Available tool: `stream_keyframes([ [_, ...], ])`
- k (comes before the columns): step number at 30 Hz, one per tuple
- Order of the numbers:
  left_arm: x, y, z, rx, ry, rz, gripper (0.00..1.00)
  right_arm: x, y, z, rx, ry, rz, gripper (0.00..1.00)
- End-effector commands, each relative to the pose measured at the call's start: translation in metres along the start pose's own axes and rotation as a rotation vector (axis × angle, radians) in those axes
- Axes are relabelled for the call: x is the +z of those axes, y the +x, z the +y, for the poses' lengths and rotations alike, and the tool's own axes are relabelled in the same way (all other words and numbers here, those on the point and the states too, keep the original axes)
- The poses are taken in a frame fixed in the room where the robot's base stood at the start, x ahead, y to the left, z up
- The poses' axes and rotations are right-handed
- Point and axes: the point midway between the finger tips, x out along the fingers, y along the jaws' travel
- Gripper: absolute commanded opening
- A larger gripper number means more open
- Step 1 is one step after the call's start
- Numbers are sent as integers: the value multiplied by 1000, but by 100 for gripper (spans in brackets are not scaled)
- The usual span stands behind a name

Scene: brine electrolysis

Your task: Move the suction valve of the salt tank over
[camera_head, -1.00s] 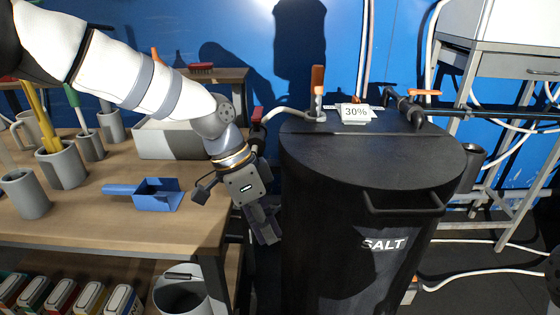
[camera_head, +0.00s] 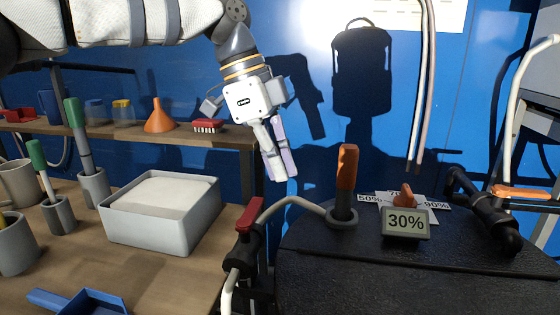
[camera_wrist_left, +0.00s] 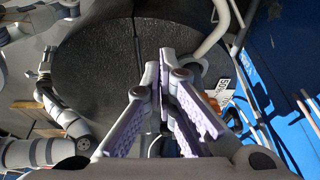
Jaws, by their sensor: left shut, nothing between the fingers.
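The salt tank's black lid (camera_head: 370,265) fills the lower right of the head view and also shows in the wrist view (camera_wrist_left: 95,65). An upright orange handle (camera_head: 347,167) stands on its back left. A valve with a red handle (camera_head: 250,214) sits on the pipe left of the tank. Another valve with an orange handle (camera_head: 522,192) is at the right. I cannot tell which is the suction valve. My left gripper (camera_head: 284,165) is shut and empty, held in the air left of the upright handle, touching nothing. My right gripper is not in view.
A dial with a 30% plate (camera_head: 403,222) is on the lid. A grey bin of white material (camera_head: 160,215) and several holders with tools stand on the bench at left. A shelf (camera_head: 130,134) holds an orange funnel (camera_head: 159,116) and a red brush (camera_head: 208,126).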

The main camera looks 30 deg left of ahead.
Motion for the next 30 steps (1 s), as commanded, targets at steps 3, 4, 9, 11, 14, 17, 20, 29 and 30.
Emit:
stream_keyframes([
  [3,2,31,0,9,-3,-2,0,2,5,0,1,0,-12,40],
  [4,2,38,0,9,-2,-3,0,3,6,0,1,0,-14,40],
  [9,1,74,0,9,-2,-1,0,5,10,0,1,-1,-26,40],
  [11,11,65,0,-1,-4,4,0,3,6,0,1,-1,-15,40],
  [14,25,59,0,-3,-3,3,0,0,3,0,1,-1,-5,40],
  [17,33,56,0,-2,-1,2,0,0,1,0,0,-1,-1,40],
  [20,38,56,0,-1,-1,1,0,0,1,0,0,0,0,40],
  [29,38,57,0,1,-1,0,0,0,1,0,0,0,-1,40],
  [30,38,57,-1,1,-1,0,0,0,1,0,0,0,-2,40],
])
